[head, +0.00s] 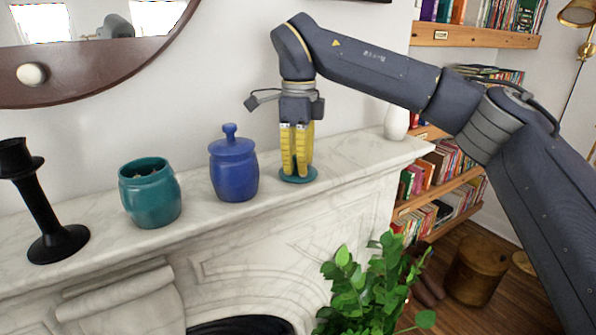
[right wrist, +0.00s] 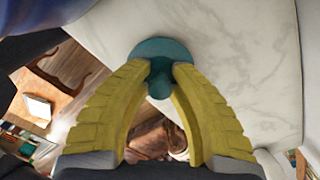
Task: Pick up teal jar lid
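The teal jar lid (head: 299,175) is a flat disc with a knob. It lies on the marble mantel, right of the blue jar. My right gripper (head: 297,172) points straight down over it, with its yellow fingertips at the lid. In the right wrist view the lid (right wrist: 160,50) is at the top centre, and the fingertips (right wrist: 161,70) close in on both sides of its knob, seeming to touch it. The teal jar (head: 150,194) stands lidless further left on the mantel, something dark inside. My left gripper is not in view.
A lidded blue jar (head: 234,168) stands between the teal jar and my right gripper. A black candlestick (head: 45,205) is at the far left and a white vase (head: 397,121) at the mantel's right end. A leafy plant (head: 370,290) rises before the mantel.

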